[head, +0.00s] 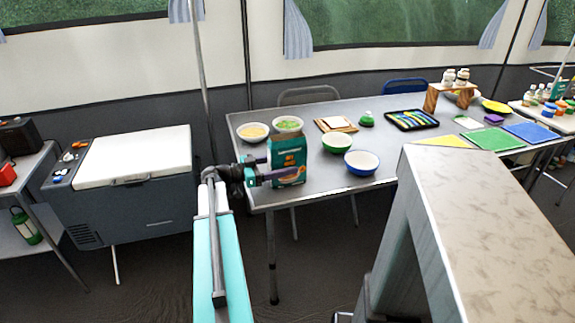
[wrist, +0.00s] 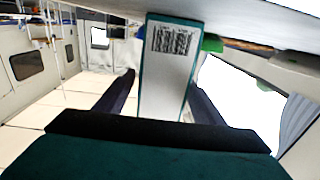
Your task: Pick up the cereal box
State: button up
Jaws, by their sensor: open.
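The cereal box (head: 289,151), teal with an orange and white front, stands upright near the left front corner of the grey table (head: 333,183). My gripper (head: 272,167) is at its left side, with one finger showing across the lower front of the box. In the wrist view, the narrow side of the box (wrist: 170,70), white with a barcode and teal edges, lies between the two spread fingers of my gripper (wrist: 160,95). The gripper is open. The far finger is largely hidden in the head view, and I cannot tell whether either finger touches the box.
A bowl with yellowish food (head: 253,131) and a bowl with green food (head: 288,124) stand behind the box. A green bowl (head: 337,142) and a blue bowl (head: 362,162) stand to its right. A white-lidded cooler (head: 135,157) is at left.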

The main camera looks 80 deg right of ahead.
aim_at(289, 155)
jog(key=shift+s+d, duration=0.3)
jog(key=shift+s, duration=0.3)
jog(key=c, duration=1.1)
jog(key=shift+r, duration=0.15)
jog(key=shift+r, duration=0.55)
jog(key=shift+s+a+r, duration=0.1)
jog(key=shift+a+r, duration=0.05)
jog(key=shift+r, duration=0.45)
jog(key=shift+s+a+r, duration=0.1)
jog(key=shift+r, duration=0.45)
jog(key=s+a+r+p, duration=0.1)
jog(key=s+a, duration=0.8)
jog(key=s, duration=0.3)
jog(key=shift+a+r, duration=0.15)
jog(key=shift+r, duration=0.05)
